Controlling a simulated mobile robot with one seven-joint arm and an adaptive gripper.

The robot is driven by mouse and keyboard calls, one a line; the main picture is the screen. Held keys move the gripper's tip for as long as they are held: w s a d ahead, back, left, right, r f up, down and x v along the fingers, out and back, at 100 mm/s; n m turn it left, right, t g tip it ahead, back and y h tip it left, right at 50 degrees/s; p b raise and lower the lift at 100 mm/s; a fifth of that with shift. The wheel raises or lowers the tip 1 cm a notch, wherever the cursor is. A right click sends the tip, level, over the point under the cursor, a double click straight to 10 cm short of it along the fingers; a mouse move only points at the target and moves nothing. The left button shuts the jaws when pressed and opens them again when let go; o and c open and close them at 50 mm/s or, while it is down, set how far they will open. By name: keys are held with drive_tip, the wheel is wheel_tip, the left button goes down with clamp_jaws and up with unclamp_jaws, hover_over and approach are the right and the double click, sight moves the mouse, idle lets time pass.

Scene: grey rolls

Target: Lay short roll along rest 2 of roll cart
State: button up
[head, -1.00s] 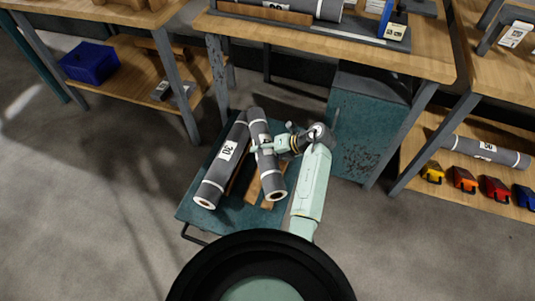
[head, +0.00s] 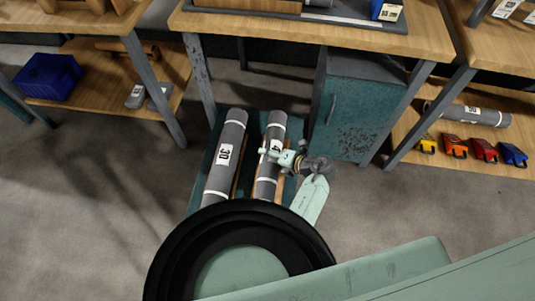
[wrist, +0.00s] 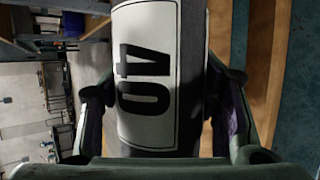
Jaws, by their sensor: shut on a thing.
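A grey roll (head: 266,178) with a white label reading 40 lies lengthwise over the right-hand wooden rest (head: 279,187) of the teal roll cart (head: 211,138). My gripper (head: 272,153) is shut around the roll's middle, reaching in from the right. In the wrist view the label 40 (wrist: 146,80) fills the space between my two fingers. A second grey roll (head: 222,165), labelled 30, lies on the left side of the cart, roughly parallel and with a gap between. The near ends of both rolls are hidden by my body. I cannot tell whether the held roll touches the rest.
A workbench (head: 300,30) stands behind the cart, with a teal cabinet (head: 345,115) to the right. A blue crate (head: 48,78) sits on the left shelf.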

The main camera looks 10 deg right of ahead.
drive_tip(key=shift+r+p, duration=0.15)
drive_tip(key=shift+p, duration=0.3)
wheel_tip(320, 180, down, 8)
drive_tip(key=b, duration=0.5)
drive_tip(key=shift+f, duration=0.2)
drive_tip(key=shift+s+f+b, duration=0.2)
drive_tip(key=shift+f+b, duration=0.5)
drive_tip(key=shift+f, duration=0.05)
drive_tip(key=o, duration=1.3)
drive_tip(key=shift+s+d, duration=0.1)
drive_tip(key=shift+c, duration=0.2)
drive_tip(key=shift+o, duration=0.6)
drive_tip(key=shift+s+d, duration=0.15)
drive_tip(key=shift+o, duration=0.4)
drive_tip(key=r+v, duration=0.1)
drive_tip(key=v, duration=0.9)
drive_tip(key=shift+r, duration=0.3)
drive_tip(key=shift+s+d+r, duration=0.1)
drive_tip(key=shift+d+r, duration=0.1)
drive_tip(key=shift+r, duration=0.3)
